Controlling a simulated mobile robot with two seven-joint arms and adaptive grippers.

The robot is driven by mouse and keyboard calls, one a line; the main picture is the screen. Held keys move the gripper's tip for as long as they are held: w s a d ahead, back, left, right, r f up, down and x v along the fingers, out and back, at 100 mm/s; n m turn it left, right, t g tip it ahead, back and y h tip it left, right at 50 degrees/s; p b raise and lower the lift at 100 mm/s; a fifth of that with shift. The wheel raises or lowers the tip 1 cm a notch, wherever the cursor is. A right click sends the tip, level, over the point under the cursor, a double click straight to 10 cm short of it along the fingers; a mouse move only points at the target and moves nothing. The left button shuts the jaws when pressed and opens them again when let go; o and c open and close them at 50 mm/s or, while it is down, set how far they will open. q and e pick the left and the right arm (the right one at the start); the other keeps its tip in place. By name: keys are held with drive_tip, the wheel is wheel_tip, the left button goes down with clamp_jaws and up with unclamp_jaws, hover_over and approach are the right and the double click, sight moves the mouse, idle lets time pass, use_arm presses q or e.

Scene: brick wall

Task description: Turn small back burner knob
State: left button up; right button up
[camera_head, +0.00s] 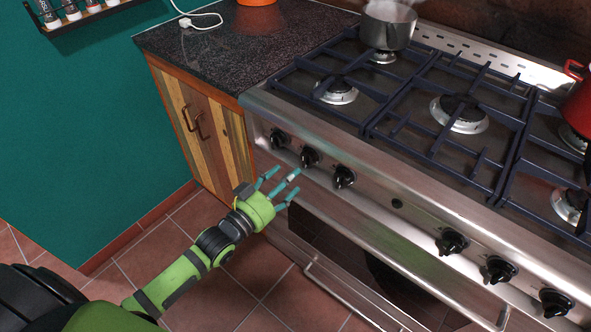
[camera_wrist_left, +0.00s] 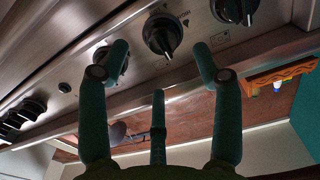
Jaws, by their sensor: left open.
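The stove's front panel carries black knobs: a left group with a leftmost knob (camera_head: 278,138), a second knob (camera_head: 309,157) and a third knob (camera_head: 343,177). Which one serves the small back burner cannot be told from any readable marking. My left gripper (camera_head: 285,181), with teal fingers, is open and empty just in front of the left group, pointing at the panel. In the left wrist view the second knob (camera_wrist_left: 163,35) lies between the spread fingers, apart from them. The left finger partly covers the third knob there. My right gripper is not in view.
A steaming steel pot (camera_head: 388,27) stands on the back left burner. A red pot (camera_head: 577,100) is at the right edge. The oven handle (camera_head: 345,297) sticks out below the panel. A wooden cabinet (camera_head: 200,125) with a dark countertop (camera_head: 235,50) adjoins at left.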

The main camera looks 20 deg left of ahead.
use_arm(q)
drive_tip(key=shift+v, duration=0.9)
drive_tip(key=s+a+f+n+g+y+p, duration=0.1)
drive_tip(key=s+a+f+g+y, duration=0.2)
drive_tip(key=f, duration=0.6)
drive_tip(key=s+a+f+g+p, duration=0.15)
drive_tip(key=s+f, duration=0.35)
drive_tip(key=f, duration=0.5)
drive_tip(key=s+a+f+n+g+y, duration=0.1)
drive_tip(key=s+f+g+y, duration=0.2)
drive_tip(key=f, duration=0.6)
drive_tip(key=s+d+f+g+p, duration=0.1)
drive_tip(key=s+f+g, duration=0.3)
drive_tip(key=s, duration=1)
drive_tip(key=s+d+f+g, duration=0.1)
drive_tip(key=s+f+g, duration=0.3)
drive_tip(key=s+f, duration=0.5)
drive_tip(key=s, duration=0.6)
drive_tip(key=shift+d+p, duration=0.2)
drive_tip(key=shift+p, duration=0.2)
drive_tip(key=shift+s+f+g, duration=0.1)
drive_tip(key=shift+f+g, duration=0.05)
drive_tip(key=shift+g, duration=0.1)
